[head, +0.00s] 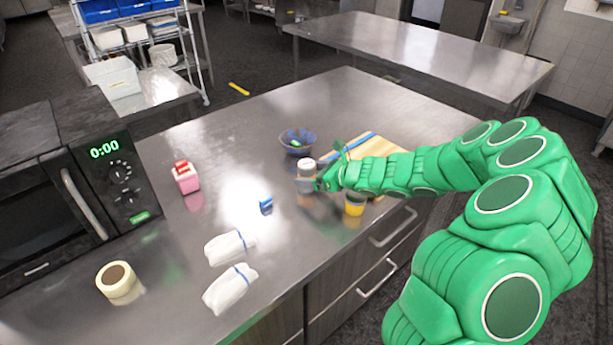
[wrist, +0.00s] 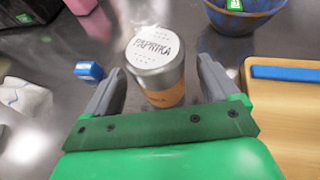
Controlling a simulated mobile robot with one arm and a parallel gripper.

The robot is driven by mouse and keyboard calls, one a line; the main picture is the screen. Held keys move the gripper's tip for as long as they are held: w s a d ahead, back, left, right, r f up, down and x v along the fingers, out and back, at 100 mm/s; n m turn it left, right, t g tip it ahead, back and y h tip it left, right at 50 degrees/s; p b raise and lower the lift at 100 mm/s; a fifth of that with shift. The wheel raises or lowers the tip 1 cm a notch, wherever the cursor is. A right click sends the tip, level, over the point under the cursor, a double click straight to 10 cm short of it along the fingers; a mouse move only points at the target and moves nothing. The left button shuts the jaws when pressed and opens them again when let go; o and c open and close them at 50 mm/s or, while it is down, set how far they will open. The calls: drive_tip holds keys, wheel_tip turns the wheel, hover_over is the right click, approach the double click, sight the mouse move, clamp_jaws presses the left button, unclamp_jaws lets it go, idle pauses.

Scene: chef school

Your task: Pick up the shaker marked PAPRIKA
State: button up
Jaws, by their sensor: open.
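The shaker marked PAPRIKA (wrist: 155,65) stands upright on the steel counter, with a white lettered lid, a grey metal body and an orange label low on its side. In the head view the shaker (head: 306,168) is at the middle of the counter, partly hidden by my gripper (head: 322,179). In the wrist view my gripper (wrist: 160,82) is open, with one grey finger on each side of the shaker. I cannot tell whether either finger touches it.
A blue bowl (head: 296,141) stands behind the shaker, and a wooden board (head: 385,148) with a blue strip lies to the right. A yellow jar (head: 354,203) stands in front. A small blue item (head: 266,205), white cloth bundles (head: 229,247) and a tape roll (head: 117,282) lie left.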

sight(306, 164)
drive_tip(key=shift+x, duration=0.85)
drive_tip(key=c, duration=1.2)
drive_tip(key=shift+r, duration=0.15)
drive_tip(key=shift+r, duration=0.25)
drive_tip(key=r, duration=0.3)
drive_tip(key=shift+s+r, duration=0.15)
drive_tip(key=shift+s, duration=0.05)
drive_tip(key=s+d+r, duration=0.1)
drive_tip(key=s+r, duration=0.2)
drive_tip(key=s, duration=0.1)
drive_tip(key=s+d+r, duration=0.1)
drive_tip(key=s+r, duration=0.2)
drive_tip(key=s, duration=0.1)
drive_tip(key=s+d+r, duration=0.1)
drive_tip(key=s+r, duration=0.2)
drive_tip(key=s, duration=0.2)
drive_tip(key=shift+d, duration=0.35)
